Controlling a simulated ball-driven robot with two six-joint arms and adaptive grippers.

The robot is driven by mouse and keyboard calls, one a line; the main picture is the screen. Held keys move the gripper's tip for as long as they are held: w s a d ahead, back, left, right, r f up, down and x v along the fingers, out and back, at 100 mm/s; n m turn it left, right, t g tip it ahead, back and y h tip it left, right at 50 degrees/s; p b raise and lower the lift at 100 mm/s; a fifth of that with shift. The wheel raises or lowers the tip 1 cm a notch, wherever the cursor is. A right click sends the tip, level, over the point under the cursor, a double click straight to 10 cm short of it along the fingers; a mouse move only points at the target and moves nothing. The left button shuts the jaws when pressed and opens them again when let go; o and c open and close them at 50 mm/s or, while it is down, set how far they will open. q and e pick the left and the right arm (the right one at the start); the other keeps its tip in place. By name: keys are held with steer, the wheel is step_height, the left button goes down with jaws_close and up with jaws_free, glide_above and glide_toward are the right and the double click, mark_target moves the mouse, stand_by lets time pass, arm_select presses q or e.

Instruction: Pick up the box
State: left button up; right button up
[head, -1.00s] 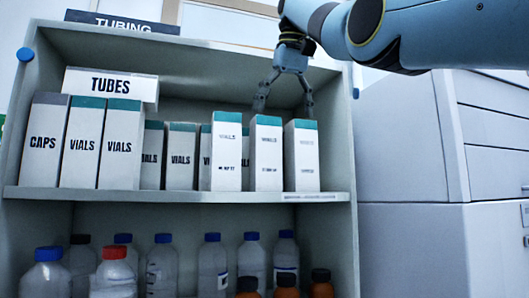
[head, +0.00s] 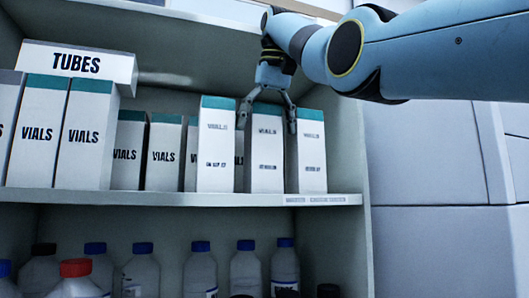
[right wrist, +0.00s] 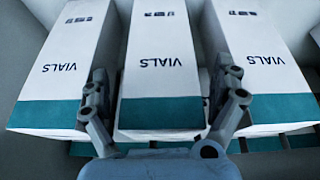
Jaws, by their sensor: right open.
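Three white VIALS boxes with teal tops stand upright in a front row at the right of the shelf in the head view. My right gripper (head: 267,118) is open, pointing down with its fingers on either side of the top of the middle box (head: 264,160). The left box (head: 216,150) and right box (head: 307,158) stand close beside it. In the right wrist view the middle box (right wrist: 160,62) lies between the two fingers (right wrist: 161,112); I cannot tell if they touch it. My left gripper is out of view.
More VIALS boxes (head: 92,125) and a white TUBES box (head: 78,63) fill the left of the shelf (head: 180,199). A shelf board is above, and capped bottles (head: 201,270) stand below. Grey drawers (head: 425,160) are at the right.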

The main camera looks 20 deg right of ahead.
steer(key=shift+w+f, duration=0.2)
steer(key=shift+w, duration=0.25)
steer(key=shift+s+a+r, duration=0.1)
steer(key=shift+s, duration=0.05)
steer(key=c, duration=1.6)
steer(key=shift+c, duration=0.3)
